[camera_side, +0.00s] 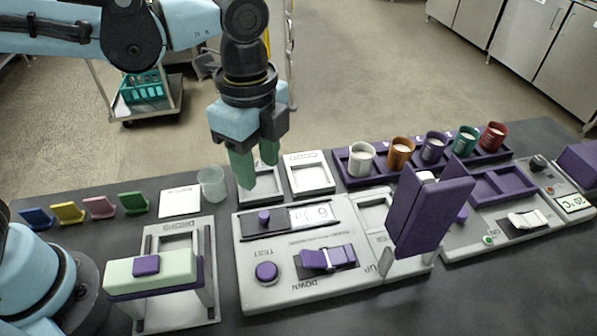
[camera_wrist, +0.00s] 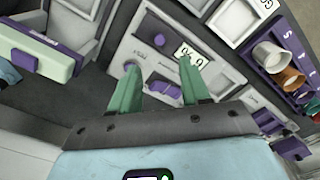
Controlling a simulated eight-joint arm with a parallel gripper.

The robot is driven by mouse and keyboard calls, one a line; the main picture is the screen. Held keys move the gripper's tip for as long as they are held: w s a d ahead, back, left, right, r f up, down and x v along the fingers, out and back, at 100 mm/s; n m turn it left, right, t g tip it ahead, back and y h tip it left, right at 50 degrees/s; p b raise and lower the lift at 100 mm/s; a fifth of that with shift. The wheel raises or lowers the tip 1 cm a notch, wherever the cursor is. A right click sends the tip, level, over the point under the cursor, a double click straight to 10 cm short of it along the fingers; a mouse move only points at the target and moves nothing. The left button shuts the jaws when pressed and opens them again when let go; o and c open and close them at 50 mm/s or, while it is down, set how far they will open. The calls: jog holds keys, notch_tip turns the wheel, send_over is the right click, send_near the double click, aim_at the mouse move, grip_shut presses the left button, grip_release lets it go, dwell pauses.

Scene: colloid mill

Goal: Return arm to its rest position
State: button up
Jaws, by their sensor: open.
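My gripper (camera_side: 257,165) hangs from the arm with its green fingers pointing down, above the back edge of the grey mill panel (camera_side: 300,288) and near the empty grey tray (camera_side: 262,190). In the wrist view my gripper (camera_wrist: 158,82) has its two fingers apart, with nothing between them but the panel below. The panel carries a purple knob, a round purple button (camera_side: 266,271), a purple rocker switch (camera_side: 328,258) and a small display (camera_side: 311,214).
A raised purple block (camera_side: 432,215) stands at the panel's right. Several coloured cups sit in a purple rack (camera_side: 352,178) behind. A clear beaker (camera_side: 212,184) stands left of my gripper. A pale green press (camera_side: 150,272) is at the left. Open floor lies behind the table.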

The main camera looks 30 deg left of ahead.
jog(key=shift+r, duration=0.6)
jog(key=a+f+n+t, duration=0.2)
jog(key=a+n+t, duration=0.5)
jog(key=a+n, duration=1.1)
jog(key=shift+s+a, duration=0.35)
jog(key=shift+s, duration=0.05)
